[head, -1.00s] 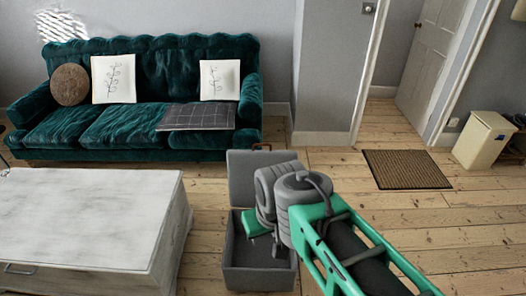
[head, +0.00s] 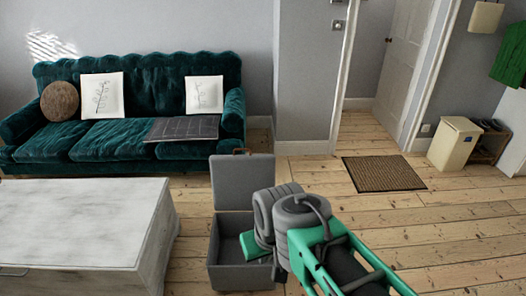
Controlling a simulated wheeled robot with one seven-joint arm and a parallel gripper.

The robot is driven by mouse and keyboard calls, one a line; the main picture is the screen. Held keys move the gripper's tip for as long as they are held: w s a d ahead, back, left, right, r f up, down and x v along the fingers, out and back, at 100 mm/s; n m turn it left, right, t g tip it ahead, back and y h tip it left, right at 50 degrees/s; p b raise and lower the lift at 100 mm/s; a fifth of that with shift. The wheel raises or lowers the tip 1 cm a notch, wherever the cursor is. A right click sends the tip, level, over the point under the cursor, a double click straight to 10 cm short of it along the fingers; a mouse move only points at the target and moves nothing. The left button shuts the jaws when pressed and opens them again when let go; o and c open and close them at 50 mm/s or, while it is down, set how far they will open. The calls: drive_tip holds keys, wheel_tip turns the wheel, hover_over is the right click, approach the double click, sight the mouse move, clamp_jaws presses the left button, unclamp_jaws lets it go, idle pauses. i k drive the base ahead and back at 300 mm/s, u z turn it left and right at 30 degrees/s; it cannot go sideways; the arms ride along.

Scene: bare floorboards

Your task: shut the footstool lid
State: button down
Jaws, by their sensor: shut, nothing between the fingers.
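The footstool is a grey open box (head: 226,274) on the floorboards, right of the white table. Its grey lid (head: 242,184) stands upright at the back edge, with a small brown tab on top. My gripper (head: 254,246) is the green end of my arm. It is shut and empty, and appears over the box opening, in front of the lid and below its top edge. I cannot tell how deep it is or whether it touches the box. My grey wrist hides the box's right side.
A white wooden table (head: 85,220) stands close on the left. A green sofa (head: 140,100) is behind against the wall. A brown doormat (head: 383,173) lies before the door at back right, with a cream bin (head: 453,143) beyond. The floor on the right is clear.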

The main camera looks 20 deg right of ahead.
sight(235, 179)
drive_tip(key=z, duration=1.35)
drive_tip(key=i, duration=4)
drive_tip(key=u, duration=4.5)
drive_tip(key=i, duration=0.5)
drive_tip(key=z, duration=0.2)
